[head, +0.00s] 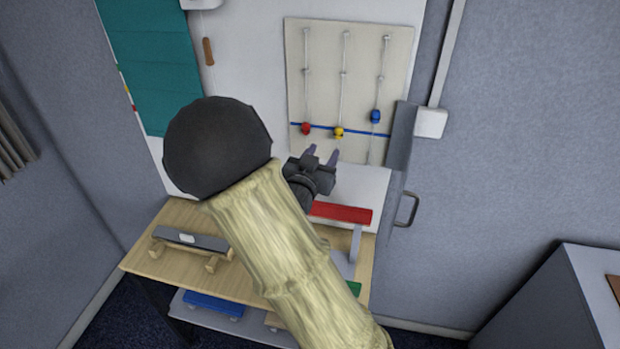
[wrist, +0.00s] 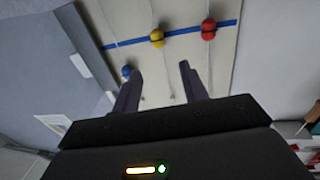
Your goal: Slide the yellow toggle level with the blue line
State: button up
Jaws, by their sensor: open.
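A pale board (head: 322,60) on the wall carries three vertical tracks, crossed low down by a blue line (head: 356,133). The yellow toggle (head: 339,132) on the middle track overlaps the blue line; it also sits over the line in the wrist view (wrist: 157,38). The red toggle (head: 305,128) on the left track is at the line too. The blue toggle (head: 375,116) is a little above it. My gripper (head: 321,154) is open and empty, just below the yellow toggle in the head view. Its fingers (wrist: 160,68) are apart from the yellow toggle in the wrist view.
A wooden table (head: 185,215) below the board holds a grey block on a wooden stand (head: 188,240) and a red-topped piece (head: 341,212). A door handle (head: 407,209) is right of the board. A teal panel (head: 150,65) hangs at left.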

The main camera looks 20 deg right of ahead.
jog(key=b+v, duration=0.1)
jog(key=v, duration=0.6)
jog(key=shift+s, duration=0.1)
jog(key=a+f+n+g+y, duration=0.3)
jog(key=a+f+n+y, duration=0.15)
jog(key=f+y, duration=0.45)
jog(key=s+a+f+n+g+y, duration=0.1)
jog(key=s+n+g+y, duration=0.2)
jog(key=s+g, duration=0.4)
jog(key=s+n, duration=0.1)
jog(key=s, duration=0.6)
jog(key=shift+s+f+g, duration=0.15)
jog(key=shift+s+g, duration=0.1)
jog(key=shift+g, duration=0.05)
jog(key=shift+a, duration=0.1)
dwell(1.8)
